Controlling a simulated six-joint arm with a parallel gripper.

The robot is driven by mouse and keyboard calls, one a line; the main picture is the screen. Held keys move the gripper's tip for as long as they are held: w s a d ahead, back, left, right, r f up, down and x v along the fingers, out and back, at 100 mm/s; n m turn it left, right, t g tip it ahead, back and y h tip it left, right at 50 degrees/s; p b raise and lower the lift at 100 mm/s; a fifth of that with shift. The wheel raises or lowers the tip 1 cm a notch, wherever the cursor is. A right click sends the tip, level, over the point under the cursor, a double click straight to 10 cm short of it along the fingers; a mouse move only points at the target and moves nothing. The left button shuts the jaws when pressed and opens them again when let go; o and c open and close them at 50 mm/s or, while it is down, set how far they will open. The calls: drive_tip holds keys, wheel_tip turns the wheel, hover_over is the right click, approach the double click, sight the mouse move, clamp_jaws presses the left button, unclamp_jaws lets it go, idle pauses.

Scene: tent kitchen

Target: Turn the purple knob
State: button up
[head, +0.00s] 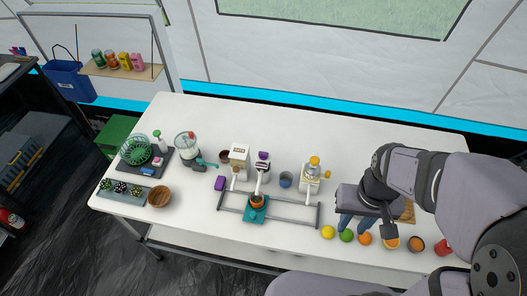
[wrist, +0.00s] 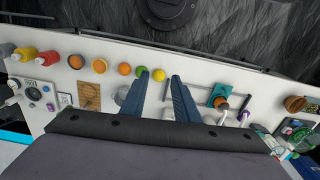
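A purple knob (head: 263,156) tops a small white machine (head: 262,172) near the middle of the table in the head view. A separate purple block (head: 220,183) lies to its left, by the metal rail frame. My gripper (head: 354,226) points down over the right part of the table, to the right of the machine and apart from it. In the wrist view its two blue fingers (wrist: 160,76) are spread with nothing held between them. The purple knob is not clearly made out in the wrist view.
A white machine with a yellow top (head: 313,175) and a blue cup (head: 286,180) stand between the knob and my gripper. A teal block with a brown cup (head: 254,215) sits on the rail frame (head: 295,221). Fruit, including a lemon (head: 328,232), lines the front edge.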

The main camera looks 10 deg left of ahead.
drive_tip(key=w+a+r+n+b, duration=0.1)
drive_tip(key=w+a+n, duration=0.35)
drive_tip(key=w, duration=0.55)
drive_tip(key=n+b, duration=0.3)
drive_tip(key=n, duration=0.9)
approach(263, 153)
drive_tip(key=shift+d+f, duration=0.3)
drive_tip(key=shift+d, duration=0.25)
drive_tip(key=shift+a+f+n, duration=0.1)
drive_tip(key=shift+a+n, duration=0.35)
drive_tip(key=shift+a, duration=0.1)
drive_tip(key=shift+f+p, duration=1.4)
drive_tip(key=shift+f, duration=2.25)
clamp_jaws()
